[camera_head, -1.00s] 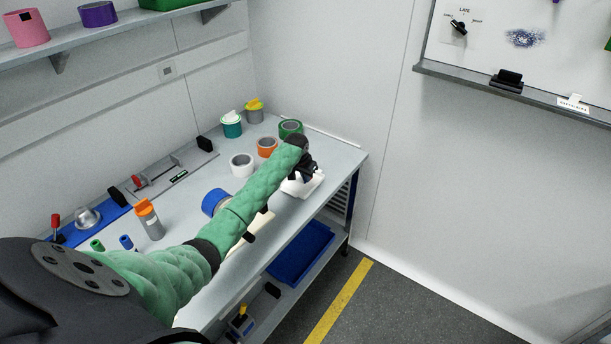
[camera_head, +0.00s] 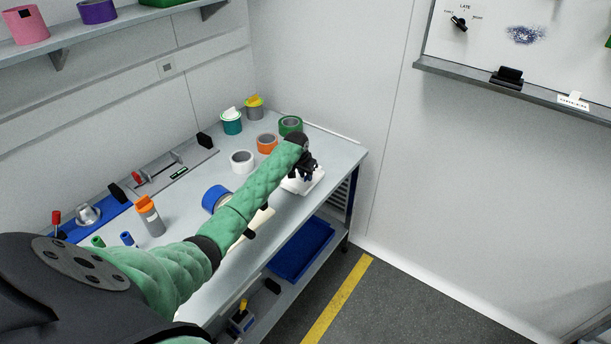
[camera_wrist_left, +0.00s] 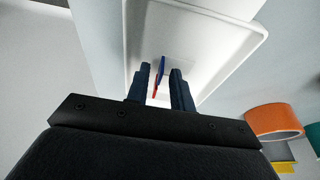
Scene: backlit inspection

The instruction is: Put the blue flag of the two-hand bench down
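My left arm reaches across the table, with the left gripper (camera_head: 309,172) over a white tray-like base (camera_head: 298,189) at the table's right end. In the left wrist view, the gripper (camera_wrist_left: 160,85) has its two dark fingers apart. A thin blue piece (camera_wrist_left: 160,67), seemingly the blue flag, shows between and beyond the fingertips, with a small red piece (camera_wrist_left: 155,91) nearer. White gaps show on both sides, and I cannot tell whether a finger touches it. In the head view the flag is hidden or too small to tell. My right gripper is out of view.
Near the gripper stand an orange roll (camera_head: 267,143), a green roll (camera_head: 290,125) and a white roll (camera_head: 242,161). A blue roll (camera_head: 214,199) lies beside my forearm. A blue bin (camera_head: 303,250) is on the lower shelf.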

